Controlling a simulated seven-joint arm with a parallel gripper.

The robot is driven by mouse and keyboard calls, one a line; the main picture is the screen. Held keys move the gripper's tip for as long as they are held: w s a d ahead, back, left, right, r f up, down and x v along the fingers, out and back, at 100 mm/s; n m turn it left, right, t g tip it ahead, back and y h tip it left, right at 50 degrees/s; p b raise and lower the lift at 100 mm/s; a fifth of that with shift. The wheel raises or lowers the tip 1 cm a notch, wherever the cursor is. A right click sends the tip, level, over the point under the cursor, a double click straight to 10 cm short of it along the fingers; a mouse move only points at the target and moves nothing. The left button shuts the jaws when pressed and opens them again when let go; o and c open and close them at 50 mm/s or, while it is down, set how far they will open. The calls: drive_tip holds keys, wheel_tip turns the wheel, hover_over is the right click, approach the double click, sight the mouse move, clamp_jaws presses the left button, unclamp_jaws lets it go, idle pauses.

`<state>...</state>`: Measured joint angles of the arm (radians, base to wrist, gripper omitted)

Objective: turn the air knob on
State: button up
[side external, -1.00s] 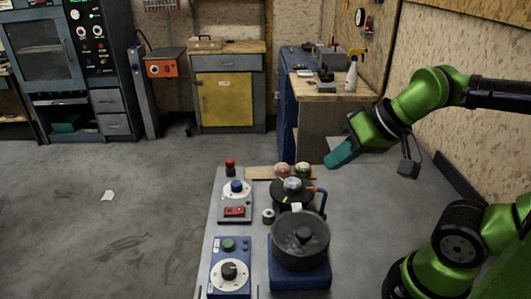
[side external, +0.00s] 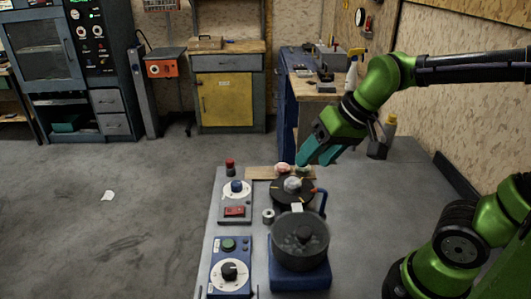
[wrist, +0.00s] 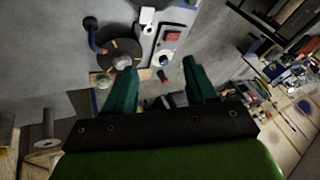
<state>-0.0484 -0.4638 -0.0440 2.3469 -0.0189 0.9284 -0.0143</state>
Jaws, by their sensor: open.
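Two dial knobs show, and I cannot tell which is the air knob. A blue knob (side external: 236,187) sits on a white dial of a grey panel with a red switch (side external: 234,211). A black knob (side external: 229,271) sits on a white dial of a blue box (side external: 217,287) nearer the camera. My gripper (side external: 312,157) is open and empty, above the table's far end, right of and higher than the blue knob. In the wrist view the open fingers (wrist: 158,64) frame the blue knob (wrist: 165,61) and the red switch (wrist: 172,36), some distance away.
A black pot (side external: 300,240) stands on a blue base, with a dark round plate (side external: 282,190) behind it. A red-topped post (side external: 230,167) stands at the far left corner.

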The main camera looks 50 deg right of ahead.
drive_tip(key=w+g, duration=0.1)
drive_tip(key=w, duration=0.3)
drive_tip(key=w+d+f+n+g, duration=0.1)
drive_tip(key=w, duration=0.3)
drive_tip(key=w+n, duration=0.1)
drive_tip(key=w, duration=0.4)
drive_tip(key=shift+d+f+g+h, duration=0.15)
drive_tip(key=shift+f+g+h, duration=0.15)
drive_tip(key=shift+g, duration=0.1)
drive_tip(key=n+g+h, duration=0.2)
drive_tip(key=n+g, duration=0.1)
drive_tip(key=n, duration=0.5)
hover_over(237, 183)
wheel_tip(237, 183, down, 4)
wheel_tip(237, 183, down, 16)
drive_tip(key=c, duration=1)
